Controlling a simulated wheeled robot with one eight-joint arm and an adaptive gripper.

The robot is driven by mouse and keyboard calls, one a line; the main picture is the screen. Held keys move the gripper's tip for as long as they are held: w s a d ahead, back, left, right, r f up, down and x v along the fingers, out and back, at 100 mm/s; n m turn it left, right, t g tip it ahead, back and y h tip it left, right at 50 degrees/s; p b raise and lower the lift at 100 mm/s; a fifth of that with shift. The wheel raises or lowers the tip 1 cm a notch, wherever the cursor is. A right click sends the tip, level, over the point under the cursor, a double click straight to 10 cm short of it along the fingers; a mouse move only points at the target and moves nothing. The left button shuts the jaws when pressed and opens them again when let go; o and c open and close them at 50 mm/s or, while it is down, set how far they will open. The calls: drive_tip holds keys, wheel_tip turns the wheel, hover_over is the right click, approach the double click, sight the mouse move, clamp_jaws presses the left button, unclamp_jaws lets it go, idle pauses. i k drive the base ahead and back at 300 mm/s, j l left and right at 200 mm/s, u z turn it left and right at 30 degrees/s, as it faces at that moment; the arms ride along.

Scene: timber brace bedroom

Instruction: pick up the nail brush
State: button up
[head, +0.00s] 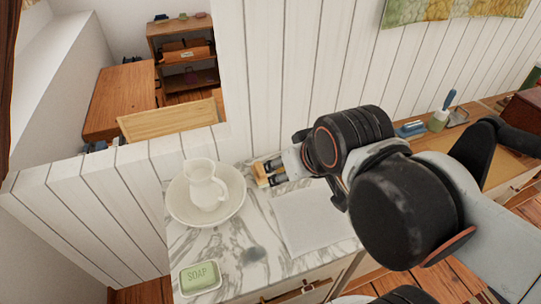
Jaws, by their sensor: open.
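A small tan wooden block with a pale edge (259,169), which looks like the nail brush, is at the back of the marble washstand top (230,236), close to the white panelled wall. My gripper (268,173) is open and reaches in from the right, with its dark fingertips at the block. The fingers and wrist hide part of it. I cannot tell whether the fingers touch it, or whether it rests on the marble.
A white jug (205,184) stands in a wide basin (179,207) just left of my gripper. A white cloth (304,222) lies to the right, and green soap (199,275) sits at the front left. A side table (480,138) holds a blue item (411,129).

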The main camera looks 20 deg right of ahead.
sight(259, 174)
drive_tip(key=j+z, duration=0.2)
drive_tip(key=z, duration=0.25)
drive_tip(key=j+z, duration=0.2)
drive_tip(key=z, duration=0.2)
drive_tip(key=k+j+z, duration=0.1)
drive_tip(key=z, duration=0.35)
drive_tip(key=j, duration=0.1)
